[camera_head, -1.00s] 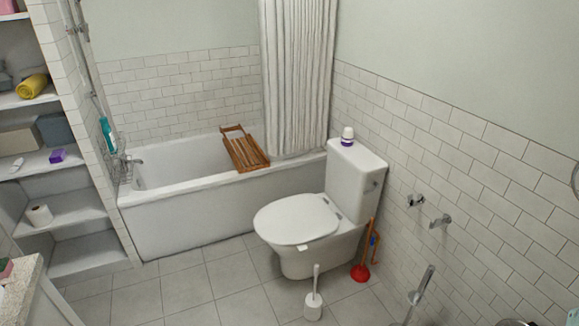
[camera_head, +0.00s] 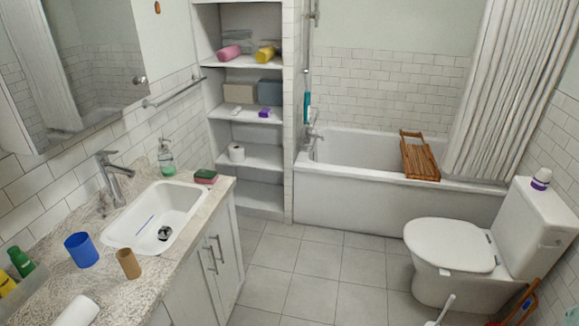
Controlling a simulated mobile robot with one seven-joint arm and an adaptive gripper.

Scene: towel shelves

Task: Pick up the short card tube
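The short card tube (camera_head: 128,264) is a small brown cylinder. It stands upright on the speckled counter (camera_head: 150,285), at the front side of the sink and to the right of a blue cup (camera_head: 81,250). The two are apart. My gripper is not in view, so I cannot see how it stands.
The white sink (camera_head: 186,203) with a tap (camera_head: 113,178) lies behind the tube. A white roll (camera_head: 76,312) and green and yellow bottles (camera_head: 20,262) are nearby. The floor (camera_head: 310,275) between the cabinet and the toilet (camera_head: 450,250) is clear. Shelves (camera_head: 255,155) stand at the back.

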